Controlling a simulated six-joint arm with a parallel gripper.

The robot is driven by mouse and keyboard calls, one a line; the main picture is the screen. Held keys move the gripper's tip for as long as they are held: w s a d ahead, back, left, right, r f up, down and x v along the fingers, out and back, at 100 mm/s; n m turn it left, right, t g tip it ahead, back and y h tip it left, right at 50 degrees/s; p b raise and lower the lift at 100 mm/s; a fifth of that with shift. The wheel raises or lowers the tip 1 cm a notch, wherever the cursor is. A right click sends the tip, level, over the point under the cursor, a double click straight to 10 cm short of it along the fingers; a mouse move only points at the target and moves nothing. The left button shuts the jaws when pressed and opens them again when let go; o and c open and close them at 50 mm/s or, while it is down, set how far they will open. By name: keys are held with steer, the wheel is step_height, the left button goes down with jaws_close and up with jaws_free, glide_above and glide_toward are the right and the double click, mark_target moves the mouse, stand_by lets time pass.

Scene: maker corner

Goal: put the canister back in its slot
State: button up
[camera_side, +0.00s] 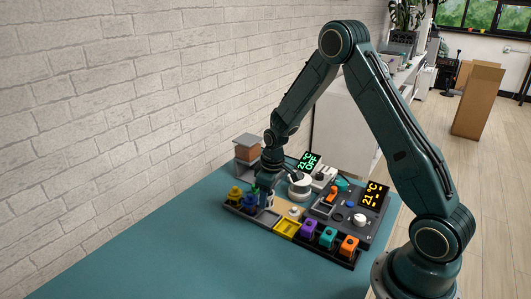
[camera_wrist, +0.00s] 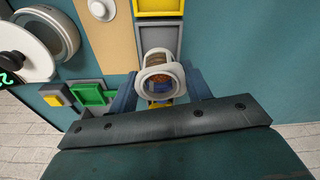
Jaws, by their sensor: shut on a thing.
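The canister (camera_wrist: 158,73) is a pale, rounded piece with a brown middle, held between the two blue-grey fingers of my gripper (camera_wrist: 161,88) in the wrist view. In the side view my gripper (camera_side: 266,188) is low over the left part of the dark slotted tray (camera_side: 340,262), and the canister is mostly hidden there. A grey square slot (camera_wrist: 158,36) lies beside the canister in the wrist view, and the canister overlaps its near edge. A yellow slot (camera_wrist: 158,6) lies beyond it. I cannot tell whether the canister touches the tray.
The teal tabletop (camera_side: 150,255) in front is clear.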

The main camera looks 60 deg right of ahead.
steer(key=shift+f, duration=2.3)
steer(key=shift+f, duration=0.55)
steer(key=o, duration=1.2)
steer(key=shift+c, duration=0.2)
steer(key=shift+r, duration=0.15)
steer(key=shift+r, duration=3.35)
steer(key=shift+r, duration=0.1)
